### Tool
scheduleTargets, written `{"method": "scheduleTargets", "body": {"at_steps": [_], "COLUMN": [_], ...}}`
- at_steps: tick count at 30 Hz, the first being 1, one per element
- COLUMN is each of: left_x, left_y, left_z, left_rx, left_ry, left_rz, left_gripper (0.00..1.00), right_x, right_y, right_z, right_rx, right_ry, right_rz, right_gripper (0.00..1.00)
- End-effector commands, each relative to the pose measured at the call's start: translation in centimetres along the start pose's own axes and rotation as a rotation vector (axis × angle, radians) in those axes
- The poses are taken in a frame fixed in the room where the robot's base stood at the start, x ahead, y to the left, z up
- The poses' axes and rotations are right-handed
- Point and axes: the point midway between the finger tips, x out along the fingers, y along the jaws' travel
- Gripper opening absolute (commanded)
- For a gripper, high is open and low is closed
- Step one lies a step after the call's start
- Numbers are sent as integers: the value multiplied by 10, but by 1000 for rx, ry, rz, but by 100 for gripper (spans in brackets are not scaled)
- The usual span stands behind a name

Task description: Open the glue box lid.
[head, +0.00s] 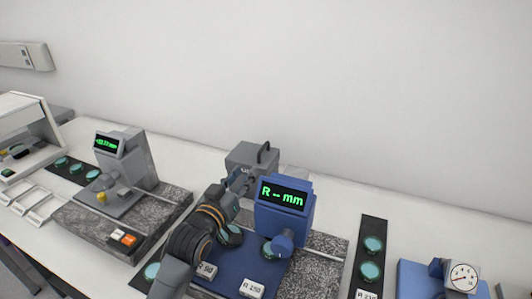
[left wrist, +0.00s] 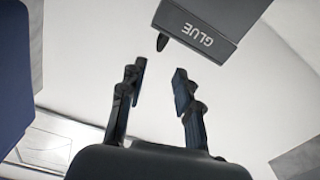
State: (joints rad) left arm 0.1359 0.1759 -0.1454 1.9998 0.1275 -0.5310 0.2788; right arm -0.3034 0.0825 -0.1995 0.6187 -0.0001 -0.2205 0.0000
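The glue box (head: 246,154) is a grey box with a dark handle-like piece, standing at the back of the bench behind the blue instrument. In the left wrist view the box (left wrist: 222,18) shows the word GLUE and a dark tab (left wrist: 163,42) sticking out from its edge. My left gripper (head: 243,178) is just in front of the box and partly hides it. In the left wrist view its two fingers (left wrist: 158,79) are apart with nothing between them, short of the tab. I cannot tell the lid's position. My right gripper is not in view.
The blue instrument (head: 294,222) with a display reading "R -- mm" stands close to the right of my left arm. A grey instrument (head: 136,160) on a granite slab stands to the left. A strip with teal discs (head: 373,225) and a dial gauge (head: 461,278) are at the right.

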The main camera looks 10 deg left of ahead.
Motion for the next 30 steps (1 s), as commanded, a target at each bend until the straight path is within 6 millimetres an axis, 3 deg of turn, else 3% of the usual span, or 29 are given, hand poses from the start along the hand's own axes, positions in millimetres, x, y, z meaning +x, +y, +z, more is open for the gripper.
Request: {"method": "scheduleTargets", "body": {"at_steps": [5, 21, 30], "left_x": [15, 109, 134], "left_y": [0, 1, 0], "left_z": [-2, -2, 0], "left_rx": [0, 0, 0], "left_ry": [1, 0, 0], "left_rz": [0, 1, 0], "left_gripper": [33, 33, 33], "right_x": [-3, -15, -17], "right_y": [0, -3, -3], "right_z": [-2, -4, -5], "right_rx": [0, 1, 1], "right_ry": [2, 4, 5], "right_rz": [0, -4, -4], "right_gripper": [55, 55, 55]}}
